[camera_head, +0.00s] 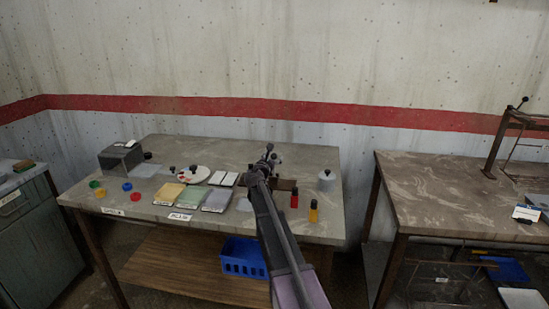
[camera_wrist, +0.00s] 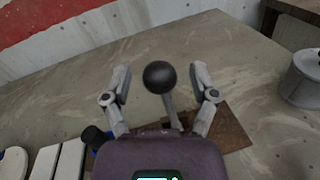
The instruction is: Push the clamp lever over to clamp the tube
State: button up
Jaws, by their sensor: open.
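In the wrist view a black ball knob (camera_wrist: 159,77) tops a grey lever stem (camera_wrist: 170,112) that rises from a brown base plate (camera_wrist: 222,128). My gripper (camera_wrist: 160,70) is open, with one finger on each side of the knob and a visible gap to both. My gripper's palm hides the lower part of the fixture. In the head view my gripper (camera_head: 263,166) is over the back right part of the table, and the brown plate (camera_head: 287,184) shows just beside it. I cannot make out the tube in either view.
The table (camera_head: 240,152) also holds a white cylinder (camera_head: 327,183), a red bottle (camera_head: 294,199) and an orange bottle (camera_head: 313,212) to the right. A blue crate (camera_head: 243,262) sits below.

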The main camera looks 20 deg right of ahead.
jog(key=shift+w+d, duration=0.1)
jog(key=shift+d, duration=0.05)
grip_shut()
jog(key=shift+d, duration=0.1)
dwell(0.3)
jog(key=shift+s+d+f+m+g+y+b, duration=0.1)
jog(key=shift+s+d+f+m+y+b, duration=0.2)
jog(key=shift+s+d+f+m, duration=1)
jog(key=shift+s+d+f+m+g+y+b, duration=0.15)
jog(key=shift+d+m+y, duration=0.5)
jog(key=shift+m, duration=1.3)
jog(key=shift+s+d+f+m+g+y+b, duration=0.15)
jog(key=shift+s+d+f+m, duration=0.55)
jog(key=shift+d+m, duration=0.75)
jog(key=shift+s+a+r, duration=0.1)
jog(key=shift+a+r, duration=0.05)
jog(key=shift+a, duration=0.05)
